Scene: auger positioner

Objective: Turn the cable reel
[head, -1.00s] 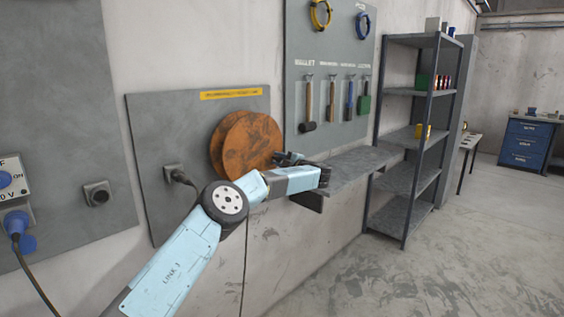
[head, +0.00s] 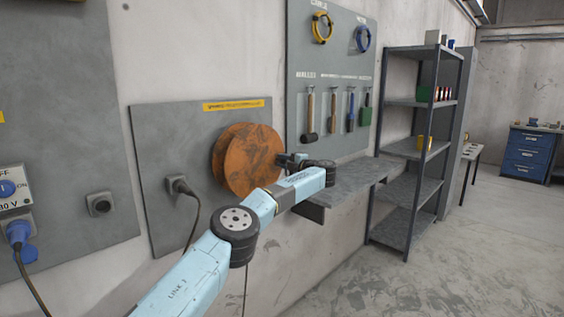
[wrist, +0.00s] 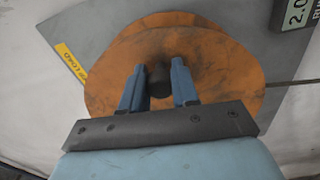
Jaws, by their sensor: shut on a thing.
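The cable reel (head: 248,160) is a round orange-brown drum with dark stains, mounted on a grey wall panel (head: 163,215). In the wrist view the reel (wrist: 225,80) fills the space ahead of my gripper (wrist: 159,85). The two blue fingers sit on either side of a dark round knob (wrist: 158,80) near the middle of the reel and are shut on it. In the head view my gripper (head: 283,160) is at the reel's right side, seen small and partly hidden by my wrist.
A grey shelf (head: 350,180) juts from the wall just right of my wrist. A tool board (head: 345,80) hangs above it. A socket with a plugged cable (head: 178,186) is left of the reel. A shelving rack (head: 408,210) stands farther right. Floor is clear in front.

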